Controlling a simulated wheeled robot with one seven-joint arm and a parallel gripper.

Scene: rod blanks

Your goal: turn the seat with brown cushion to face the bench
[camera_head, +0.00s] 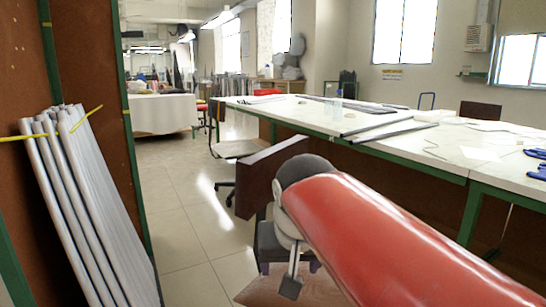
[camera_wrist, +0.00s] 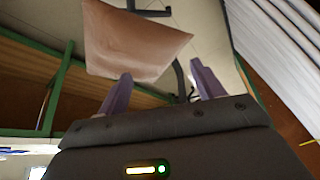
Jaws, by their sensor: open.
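The seat's brown cushion (camera_head: 275,292) shows low in the head view, partly hidden by my red arm and gripper. A dark brown upright panel (camera_head: 268,178), which looks like its backrest, stands just left of my wrist. In the wrist view the cushion (camera_wrist: 135,40) lies beyond the fingertips. My gripper (camera_head: 289,267) is above the cushion in the head view, and its two fingers (camera_wrist: 163,88) are apart with nothing between them. Whether a finger touches the seat I cannot tell. The bench (camera_head: 395,155), white-topped with green legs, runs behind and to the right.
Grey rods (camera_head: 80,205) lean in a brown, green-edged rack at the left. Another chair with a pale seat (camera_head: 236,150) stands by the bench's left end. Tiled floor (camera_head: 185,205) is clear between rack and seat. Dark bars (camera_head: 388,128) lie on the bench.

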